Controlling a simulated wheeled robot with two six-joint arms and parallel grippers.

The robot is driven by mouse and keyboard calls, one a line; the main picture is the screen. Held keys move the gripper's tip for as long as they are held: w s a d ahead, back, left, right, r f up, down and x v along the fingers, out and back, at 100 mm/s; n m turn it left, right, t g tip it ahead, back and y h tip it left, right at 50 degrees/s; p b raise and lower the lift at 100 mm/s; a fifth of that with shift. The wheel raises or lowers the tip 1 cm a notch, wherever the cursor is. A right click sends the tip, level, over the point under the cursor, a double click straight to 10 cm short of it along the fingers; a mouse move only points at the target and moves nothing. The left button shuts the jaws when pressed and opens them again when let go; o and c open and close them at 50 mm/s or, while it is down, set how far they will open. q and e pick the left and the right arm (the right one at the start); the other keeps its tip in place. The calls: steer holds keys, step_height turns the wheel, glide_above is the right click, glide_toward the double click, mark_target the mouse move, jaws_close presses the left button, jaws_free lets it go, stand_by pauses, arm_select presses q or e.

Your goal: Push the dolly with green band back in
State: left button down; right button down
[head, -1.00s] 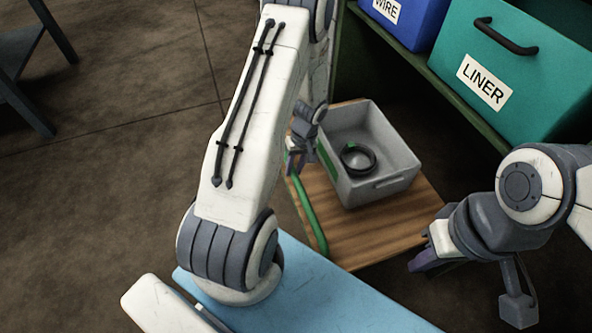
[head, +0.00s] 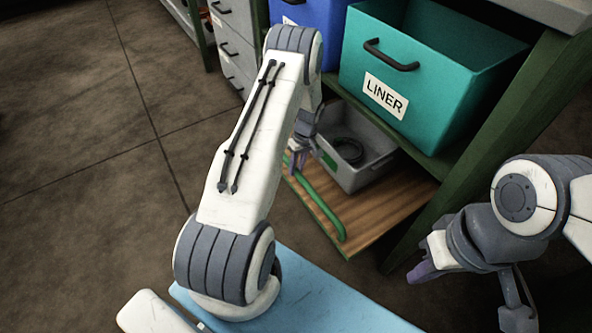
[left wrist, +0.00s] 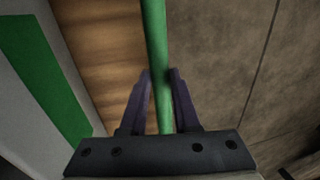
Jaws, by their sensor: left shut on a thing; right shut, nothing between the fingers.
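The dolly (head: 368,222) is a low wooden platform with a green tube handle (head: 322,207) along its front edge. It stands partly under the lowest shelf of the green rack. A grey bin (head: 352,175) with a green patch sits on it, holding a dark coiled ring (head: 347,150). My left gripper (head: 298,158) is at the far left end of the handle. In the left wrist view, the left gripper (left wrist: 160,88) is shut around the green handle (left wrist: 155,35), with the wooden deck (left wrist: 105,45) beside it. My right gripper (head: 416,272) is shut and empty, apart from the dolly at right.
A teal LINER bin (head: 425,90) and a blue bin (head: 318,30) stand on the shelf above the dolly. A green rack post (head: 455,165) stands right of the dolly. Grey drawers (head: 235,40) stand behind. The floor (head: 90,140) at left is clear.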

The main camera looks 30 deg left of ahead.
arm_select(q)
steer(key=shift+w+d, duration=0.1)
steer(key=shift+w, duration=0.35)
steer(key=c, duration=0.7)
jaws_free()
steer(key=shift+o, duration=0.2)
